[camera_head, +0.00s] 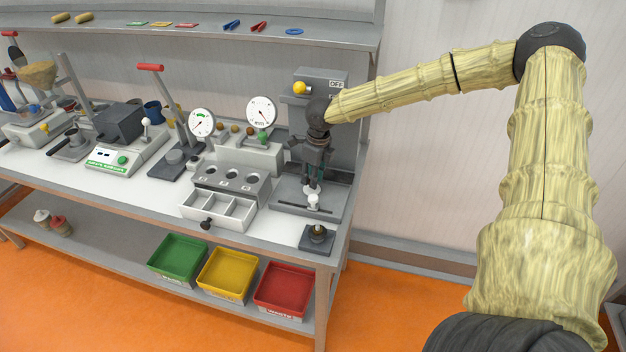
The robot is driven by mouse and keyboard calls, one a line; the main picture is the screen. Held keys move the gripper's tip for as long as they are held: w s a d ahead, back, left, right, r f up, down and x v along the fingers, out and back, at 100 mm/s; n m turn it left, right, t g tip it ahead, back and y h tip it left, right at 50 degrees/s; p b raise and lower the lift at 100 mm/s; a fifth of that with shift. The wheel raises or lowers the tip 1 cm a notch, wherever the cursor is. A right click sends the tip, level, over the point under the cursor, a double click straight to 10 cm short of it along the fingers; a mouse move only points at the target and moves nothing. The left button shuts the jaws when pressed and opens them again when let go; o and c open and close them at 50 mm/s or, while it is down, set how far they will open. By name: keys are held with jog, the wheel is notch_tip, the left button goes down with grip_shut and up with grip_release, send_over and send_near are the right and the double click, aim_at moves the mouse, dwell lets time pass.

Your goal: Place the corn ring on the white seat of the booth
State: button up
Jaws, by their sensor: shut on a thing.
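The booth (334,118) is a grey upright panel with an "OFF" sign and a yellow knob, on a grey base at the right end of the bench. My gripper (313,182) points down over that base, in front of the panel. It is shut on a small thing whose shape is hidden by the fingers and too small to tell. A small white part (313,201), perhaps the white seat, stands on the base just below the fingertips. I cannot tell whether the fingers or their load touch it. I cannot make out the corn ring clearly.
A grey block with round holes and a white divided tray (217,210) stand left of the booth. Two dial gauges (261,112) stand behind. A small dark fixture (317,238) sits at the bench's front right corner. Green, yellow and red bins (284,290) are below.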

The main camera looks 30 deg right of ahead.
jog(key=shift+f+p, duration=0.4)
jog(key=shift+f, duration=0.5)
jog(key=shift+w+d+f+p, duration=0.1)
jog(key=shift+d+f+p, duration=0.05)
jog(key=shift+p, duration=0.15)
jog(key=shift+f, duration=0.25)
jog(key=shift+f, duration=0.15)
jog(key=o, duration=0.6)
jog(key=shift+s+d+r+b, duration=0.15)
jog(key=shift+r+b, duration=0.35)
jog(key=shift+r, duration=1.55)
jog(key=shift+s+d+r+b, duration=0.15)
jog(key=shift+r+b, duration=0.4)
jog(key=shift+r, duration=1.45)
jog(key=shift+s+d+r+b, duration=0.1)
jog(key=shift+s+r+b, duration=0.3)
jog(key=shift+r, duration=1.65)
jog(key=shift+w, duration=0.15)
